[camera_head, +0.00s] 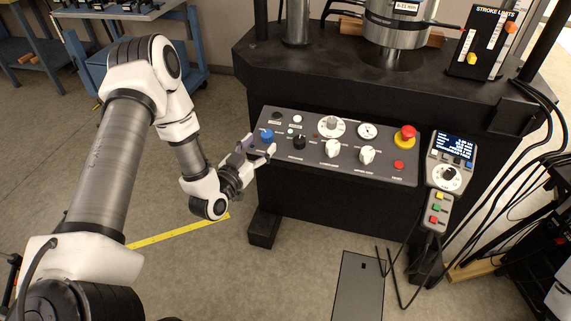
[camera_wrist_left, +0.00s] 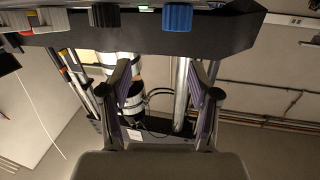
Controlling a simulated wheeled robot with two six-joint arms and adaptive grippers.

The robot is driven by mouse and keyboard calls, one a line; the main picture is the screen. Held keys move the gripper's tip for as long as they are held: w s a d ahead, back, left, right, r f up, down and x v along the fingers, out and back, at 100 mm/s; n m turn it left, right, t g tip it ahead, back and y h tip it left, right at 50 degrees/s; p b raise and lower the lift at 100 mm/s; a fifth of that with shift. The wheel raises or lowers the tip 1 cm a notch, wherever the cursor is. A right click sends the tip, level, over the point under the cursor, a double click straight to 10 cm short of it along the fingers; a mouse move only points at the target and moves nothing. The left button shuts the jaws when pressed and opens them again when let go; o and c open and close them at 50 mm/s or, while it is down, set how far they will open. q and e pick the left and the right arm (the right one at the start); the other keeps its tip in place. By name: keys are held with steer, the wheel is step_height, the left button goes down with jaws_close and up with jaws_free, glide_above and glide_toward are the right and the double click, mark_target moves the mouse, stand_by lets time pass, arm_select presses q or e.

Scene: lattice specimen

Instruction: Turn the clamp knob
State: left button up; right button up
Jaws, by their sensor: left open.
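The control panel (camera_head: 340,167) carries several knobs, and its small labels are too blurred to tell which one is the clamp knob. A blue knob (camera_head: 267,135) sits at the panel's left end, with a black knob (camera_head: 299,142) to its right. My left gripper (camera_head: 259,147) is open and empty at the panel's left edge, just by the blue knob. In the left wrist view the blue knob (camera_wrist_left: 178,17) shows at the top, apart from the spread fingers (camera_wrist_left: 163,85). My right gripper is out of view.
A red emergency button (camera_head: 405,135) on a yellow base is at the panel's right end. A handheld controller (camera_head: 449,165) hangs right of the panel, with loose cables beyond. The black machine frame (camera_head: 300,75) stands behind. Open floor lies in front.

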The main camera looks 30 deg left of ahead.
mark_target(264, 138)
arm_select(q)
steer(key=a+f, duration=0.2)
steer(key=f, duration=0.1)
steer(key=shift+n+y+b, duration=0.3)
steer(key=w, duration=0.7)
steer(key=shift+w+a, duration=0.15)
steer(key=shift+w, duration=0.2)
steer(key=shift+s+r, duration=0.1)
steer(key=shift+r, duration=0.05)
steer(key=shift+c, duration=0.4)
steer(key=c, duration=1.1)
